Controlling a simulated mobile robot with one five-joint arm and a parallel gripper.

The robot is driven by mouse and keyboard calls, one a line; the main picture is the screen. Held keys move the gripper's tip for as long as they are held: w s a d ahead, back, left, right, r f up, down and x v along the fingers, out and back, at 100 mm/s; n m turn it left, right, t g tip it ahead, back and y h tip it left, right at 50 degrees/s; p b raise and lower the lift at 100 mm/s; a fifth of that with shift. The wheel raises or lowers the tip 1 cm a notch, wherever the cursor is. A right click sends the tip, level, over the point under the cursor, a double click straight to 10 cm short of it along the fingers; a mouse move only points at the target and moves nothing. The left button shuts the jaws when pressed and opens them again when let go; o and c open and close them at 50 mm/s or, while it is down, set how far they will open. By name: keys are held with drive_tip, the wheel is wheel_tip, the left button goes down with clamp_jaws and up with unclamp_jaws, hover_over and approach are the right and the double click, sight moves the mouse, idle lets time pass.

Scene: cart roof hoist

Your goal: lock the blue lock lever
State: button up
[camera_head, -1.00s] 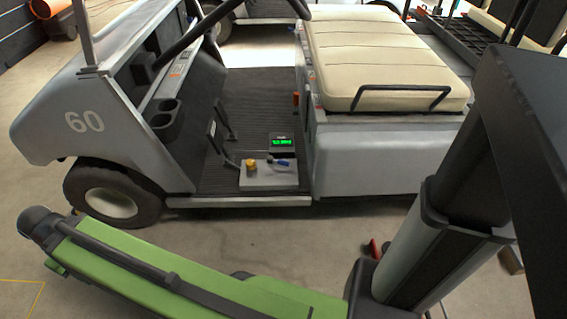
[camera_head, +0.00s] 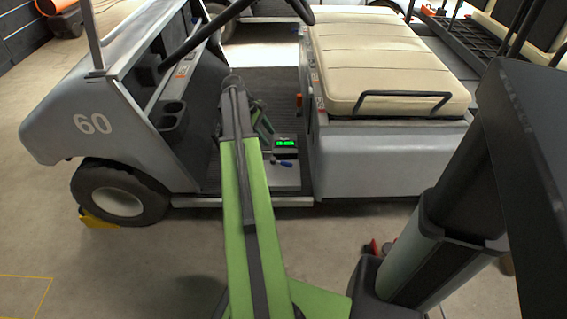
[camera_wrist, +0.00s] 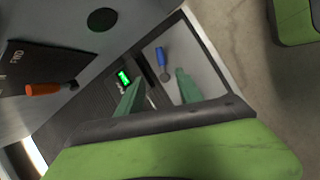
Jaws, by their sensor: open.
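The blue lock lever (camera_head: 286,164) sits on a pale plate (camera_head: 287,178) on the cart's floor. In the wrist view the blue lever (camera_wrist: 161,55) shows whole, with a dark stem, beyond my gripper's fingertips. My gripper (camera_wrist: 160,92) is open, its two green fingers apart with nothing between them that I can see. In the head view my gripper is partly hidden behind my arm, above the left part of the plate. The lever appears apart from the fingers.
A small box with a lit green display (camera_head: 286,143) stands behind the plate. A lever with an orange handle (camera_wrist: 43,88) is at the left in the wrist view, by an FWD label. The cream seat (camera_head: 385,60) and its grey base bound the right side.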

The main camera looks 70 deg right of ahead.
sight(285, 163)
drive_tip(key=b+x, duration=1.4)
drive_tip(key=x, duration=0.2)
drive_tip(key=shift+w+a+f, duration=0.1)
drive_tip(key=shift+f, duration=0.05)
drive_tip(key=shift+s+f+b, duration=0.3)
drive_tip(key=shift+f+b, duration=0.05)
drive_tip(key=shift+b, duration=0.05)
clamp_jaws()
